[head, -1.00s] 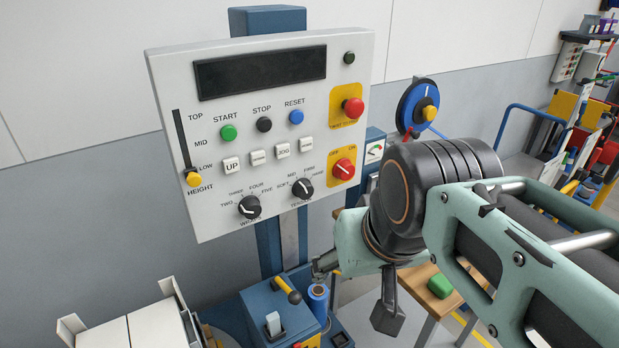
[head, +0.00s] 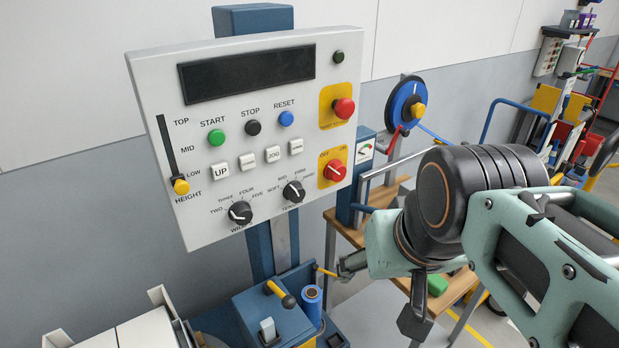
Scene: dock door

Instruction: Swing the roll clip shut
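A blue roll (head: 311,298) stands upright on the blue carriage (head: 262,312) at the foot of the column. A thin yellow bar (head: 326,271), perhaps the roll clip, shows above and right of the roll, close to my gripper's tips. Whether it is the clip, and whether it is open, I cannot tell. My gripper (head: 345,266) is small in the head view, right of the roll and pointing left. It seems close to the bar's right end; contact is unclear. Its finger opening is too small to judge. A yellow lever (head: 280,293) with a dark knob sits on the carriage, left of the roll.
The control panel (head: 310,225) stands above the carriage, in front of the blue column (head: 272,245). A wooden bench (head: 383,230) with a strap reel (head: 407,104) stands behind my arm. White boxes (head: 145,333) lie at lower left. Open floor shows right of the carriage.

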